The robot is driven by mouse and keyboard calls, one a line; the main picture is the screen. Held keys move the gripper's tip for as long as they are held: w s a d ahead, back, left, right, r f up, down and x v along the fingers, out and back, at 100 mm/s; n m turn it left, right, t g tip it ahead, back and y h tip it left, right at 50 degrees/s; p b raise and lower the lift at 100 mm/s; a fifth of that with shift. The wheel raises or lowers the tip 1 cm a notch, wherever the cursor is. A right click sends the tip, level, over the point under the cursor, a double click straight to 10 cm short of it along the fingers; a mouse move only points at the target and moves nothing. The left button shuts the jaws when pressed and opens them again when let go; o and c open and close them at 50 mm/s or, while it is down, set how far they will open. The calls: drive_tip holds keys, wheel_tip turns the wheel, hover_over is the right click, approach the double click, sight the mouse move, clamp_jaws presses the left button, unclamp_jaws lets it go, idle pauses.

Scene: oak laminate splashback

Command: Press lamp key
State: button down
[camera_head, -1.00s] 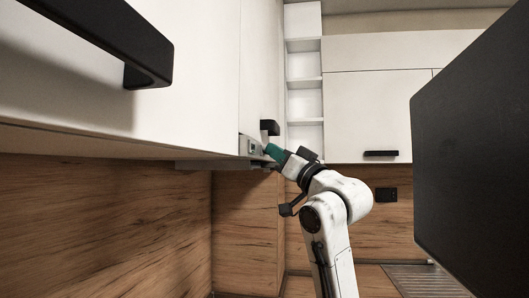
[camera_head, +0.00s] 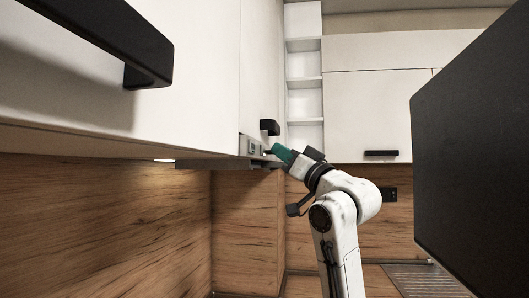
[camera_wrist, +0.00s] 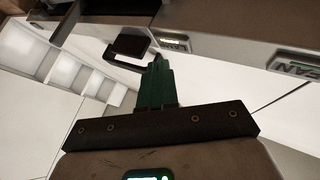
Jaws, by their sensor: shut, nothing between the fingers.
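The control strip (camera_head: 250,146) sits on the lower front edge of the white wall cabinet. In the wrist view a small key (camera_wrist: 172,43) with a pale lit face lies just beyond my fingertips; its label is too small to read. A second key marked FAN (camera_wrist: 297,68) is at the right. My gripper (camera_head: 273,150) has green fingers, shut and empty, with the tips close to the strip's right end and apparently a little off it. The fingers also show in the wrist view (camera_wrist: 157,60). A lit lamp strip (camera_head: 163,160) glows under the cabinet.
A black cabinet handle (camera_head: 269,127) stands out close to my fingertips; another large handle (camera_head: 140,60) is at the upper left. A large dark panel (camera_head: 475,150) fills the right side. Open shelves (camera_head: 304,95) are behind.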

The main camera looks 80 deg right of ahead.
drive_tip(key=shift+s+d, duration=0.15)
drive_tip(key=shift+s, duration=1.25)
drive_tip(key=shift+s+d, duration=0.1)
drive_tip(key=shift+s, duration=1.25)
